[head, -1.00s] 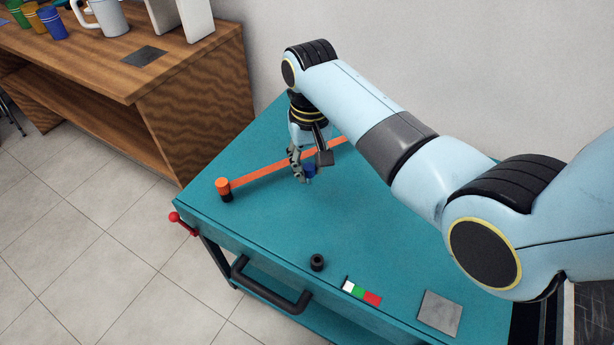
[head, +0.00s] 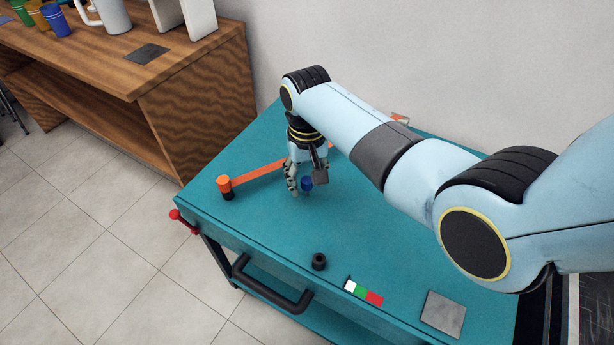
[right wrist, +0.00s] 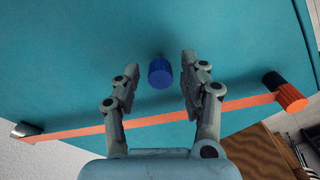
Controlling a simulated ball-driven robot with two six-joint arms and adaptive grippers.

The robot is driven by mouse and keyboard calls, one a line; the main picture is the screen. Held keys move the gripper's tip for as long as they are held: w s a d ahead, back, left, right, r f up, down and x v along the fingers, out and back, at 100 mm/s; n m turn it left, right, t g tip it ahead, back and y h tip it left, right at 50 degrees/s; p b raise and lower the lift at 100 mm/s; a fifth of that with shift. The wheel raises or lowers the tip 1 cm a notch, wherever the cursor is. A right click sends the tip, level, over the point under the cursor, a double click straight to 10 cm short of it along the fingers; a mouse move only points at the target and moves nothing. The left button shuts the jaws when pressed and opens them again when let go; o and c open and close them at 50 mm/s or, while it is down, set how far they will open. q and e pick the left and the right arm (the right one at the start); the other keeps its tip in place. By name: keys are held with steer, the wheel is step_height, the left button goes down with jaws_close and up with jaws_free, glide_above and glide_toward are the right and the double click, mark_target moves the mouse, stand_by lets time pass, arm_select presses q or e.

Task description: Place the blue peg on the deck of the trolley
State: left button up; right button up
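The blue peg (head: 306,184) is at the teal deck of the trolley (head: 265,222), on the handle side of an orange strip. My right gripper (head: 303,190) is low over the deck around it. In the right wrist view the peg (right wrist: 160,73) sits between the two fingers of my right gripper (right wrist: 160,72), with a gap on each side, so the gripper is open. Whether the peg's lower end touches the deck is hard to tell. My left gripper is not in view.
The orange strip (head: 258,173) runs across the deck from an orange-capped black post (head: 224,187). A black ring-like part (head: 319,261), a white-green-red strip (head: 363,292) and a grey plate (head: 443,313) lie nearer the handle (head: 270,288). A wooden bench (head: 195,110) stands left.

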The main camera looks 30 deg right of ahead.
mark_target(307, 181)
step_height(307, 181, up, 12)
steer(key=p, duration=0.2)
steer(key=shift+r, duration=0.2)
stand_by(0.3)
steer(key=shift+f, duration=0.1)
stand_by(0.3)
